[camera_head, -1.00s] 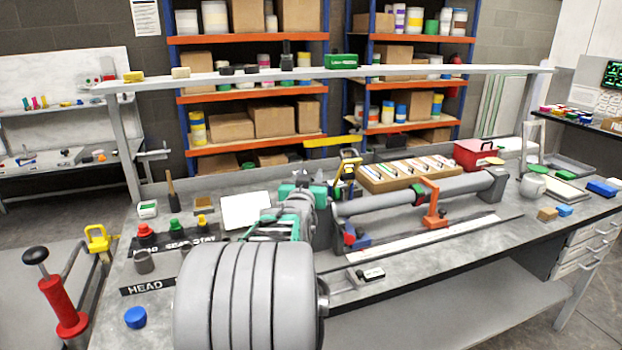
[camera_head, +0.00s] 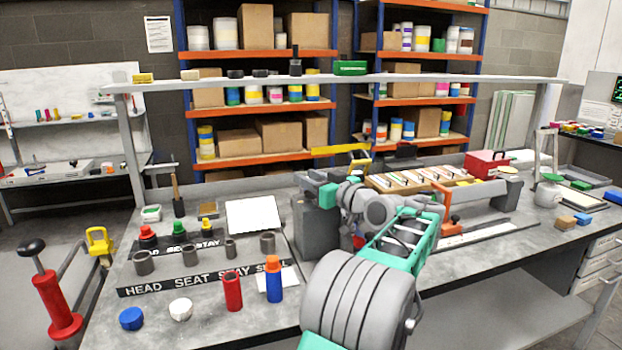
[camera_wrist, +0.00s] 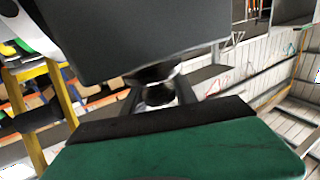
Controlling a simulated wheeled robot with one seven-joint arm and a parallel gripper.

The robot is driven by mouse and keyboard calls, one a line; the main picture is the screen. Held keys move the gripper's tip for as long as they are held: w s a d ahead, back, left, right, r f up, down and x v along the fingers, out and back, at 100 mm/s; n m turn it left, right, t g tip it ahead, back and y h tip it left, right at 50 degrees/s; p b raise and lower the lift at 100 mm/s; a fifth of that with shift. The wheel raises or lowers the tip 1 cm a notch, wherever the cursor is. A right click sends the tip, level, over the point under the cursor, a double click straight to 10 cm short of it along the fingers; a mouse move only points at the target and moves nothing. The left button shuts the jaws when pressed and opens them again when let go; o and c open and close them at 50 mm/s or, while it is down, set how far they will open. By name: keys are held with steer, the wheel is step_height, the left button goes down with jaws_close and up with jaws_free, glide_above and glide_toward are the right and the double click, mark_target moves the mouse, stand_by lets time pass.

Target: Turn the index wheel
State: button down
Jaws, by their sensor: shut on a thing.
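The grey headstock block (camera_head: 318,232) stands on the bench at the left end of the grey tube fixture. My gripper (camera_head: 312,182), with its teal body, is at the top of this block, and its fingertips are hard to make out in the head view. In the wrist view a large dark grey block fills the top. Below it my gripper (camera_wrist: 160,95) is shut on a small dark rounded part, which I take to be the index wheel (camera_wrist: 158,92). Most of the wheel is hidden by the fingers and the block.
A red bottle (camera_head: 232,292) and a blue bottle (camera_head: 273,280) stand at the front of the bench by the lettered strip (camera_head: 200,278). A tray of sticks (camera_head: 420,179) lies behind the tube. A shelf rail (camera_head: 450,77) crosses above.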

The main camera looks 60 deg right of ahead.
steer(key=shift+a+r+n+t+y+p, duration=0.15)
steer(key=shift+n+t+y+p, duration=0.4)
steer(key=shift+y, duration=0.35)
steer(key=shift+w, duration=0.1)
steer(key=c, duration=1.4)
jaws_free()
steer(key=shift+o, duration=0.7)
steer(key=shift+w, duration=0.15)
steer(key=shift+o, duration=1.1)
